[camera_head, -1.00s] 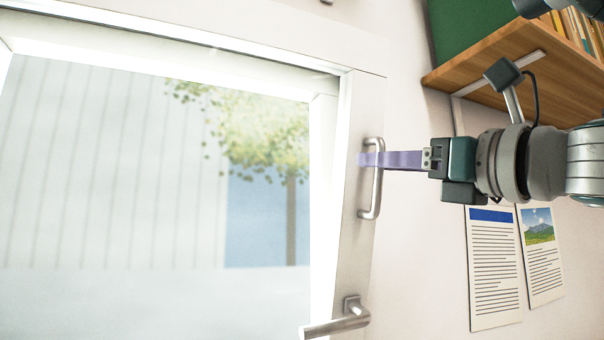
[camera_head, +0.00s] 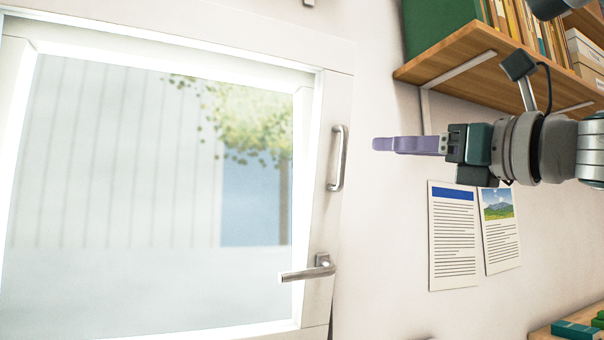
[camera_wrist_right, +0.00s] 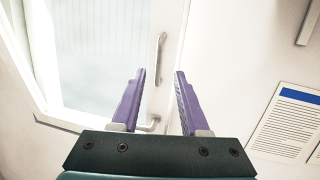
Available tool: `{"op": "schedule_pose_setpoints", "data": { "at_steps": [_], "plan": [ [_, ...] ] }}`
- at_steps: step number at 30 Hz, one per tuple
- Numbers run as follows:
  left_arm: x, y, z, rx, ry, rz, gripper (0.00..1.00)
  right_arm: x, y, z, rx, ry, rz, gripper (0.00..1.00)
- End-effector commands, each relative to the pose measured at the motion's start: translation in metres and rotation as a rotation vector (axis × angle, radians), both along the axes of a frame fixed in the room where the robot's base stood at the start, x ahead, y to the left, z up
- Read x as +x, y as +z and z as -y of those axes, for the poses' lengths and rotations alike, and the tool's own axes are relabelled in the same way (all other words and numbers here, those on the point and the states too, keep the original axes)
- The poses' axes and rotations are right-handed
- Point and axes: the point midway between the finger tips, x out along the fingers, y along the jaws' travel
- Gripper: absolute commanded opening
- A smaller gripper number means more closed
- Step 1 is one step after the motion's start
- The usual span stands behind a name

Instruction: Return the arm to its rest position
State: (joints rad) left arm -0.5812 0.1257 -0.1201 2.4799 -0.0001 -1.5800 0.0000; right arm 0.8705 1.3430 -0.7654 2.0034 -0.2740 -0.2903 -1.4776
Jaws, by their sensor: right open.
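My right arm comes in from the right in the head view. Its gripper (camera_head: 382,144) has purple fingers and points left, a little to the right of the window's pull handle (camera_head: 338,158). The fingers are apart from the handle and hold nothing. In the right wrist view the gripper (camera_wrist_right: 160,80) shows its two purple fingers spread wide, with the pull handle (camera_wrist_right: 158,58) seen beyond the gap. The window (camera_head: 321,210) has a white frame and a lever handle (camera_head: 308,268) lower down. My left gripper is not in view.
A wooden shelf (camera_head: 440,64) with a green box (camera_head: 437,26), books and cartons is above my right arm. Two printed sheets (camera_head: 454,236) (camera_head: 500,228) are on the wall below it. A lower wooden surface (camera_head: 545,332) with green and blue boxes is at bottom right.

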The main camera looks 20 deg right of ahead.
Motion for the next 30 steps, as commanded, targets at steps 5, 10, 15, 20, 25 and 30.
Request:
{"op": "schedule_pose_setpoints", "data": {
  "at_steps": [5,10,15,20,25,30],
  "plan": [
    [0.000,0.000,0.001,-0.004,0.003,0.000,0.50,0.000,0.000,0.000,0.001,0.000,0.000,0.45],
    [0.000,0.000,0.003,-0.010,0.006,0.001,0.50,0.004,-0.026,-0.017,0.159,0.026,-0.078,0.45],
    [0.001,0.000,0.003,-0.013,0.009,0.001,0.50,0.000,-0.114,-0.055,0.739,0.015,-0.357,0.45],
    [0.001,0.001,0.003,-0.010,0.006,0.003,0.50,-0.041,-0.222,-0.072,1.444,-0.198,-0.655,0.45],
    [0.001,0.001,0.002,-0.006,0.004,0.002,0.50,-0.121,-0.325,-0.075,2.098,-0.641,-0.813,0.45],
    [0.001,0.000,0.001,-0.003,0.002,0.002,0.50,-0.203,-0.383,-0.078,2.483,-1.102,-0.772,0.45]
  ]
}}
